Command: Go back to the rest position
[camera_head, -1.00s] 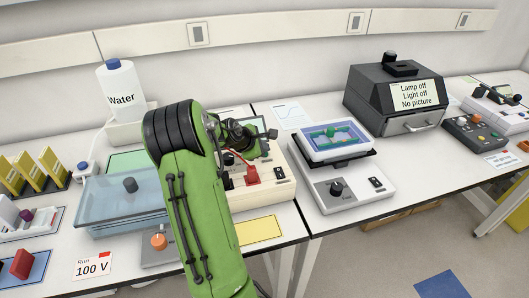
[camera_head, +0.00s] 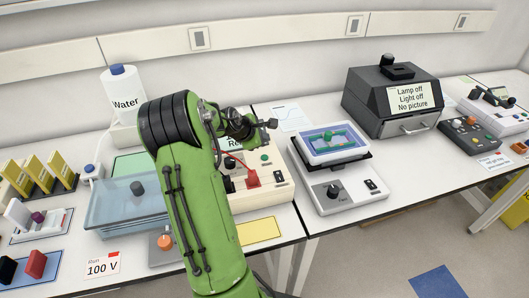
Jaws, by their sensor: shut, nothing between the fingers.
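My green arm rises from the bottom of the picture and bends at a dark ribbed joint. My gripper (camera_head: 271,123) is at its far end, small and dark, in front of a cream power box (camera_head: 268,184) with a red plug. Its fingers look closed with nothing held. It appears above the bench and clear of the devices, though my arm hides part of the cream box and the blue-lidded tank (camera_head: 115,206).
A white bottle marked Water (camera_head: 124,95) stands behind the tank. Right of my arm are a white rocker with a blue tray (camera_head: 336,143) and a black imaging box (camera_head: 380,110). Yellow racks (camera_head: 35,178) stand left.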

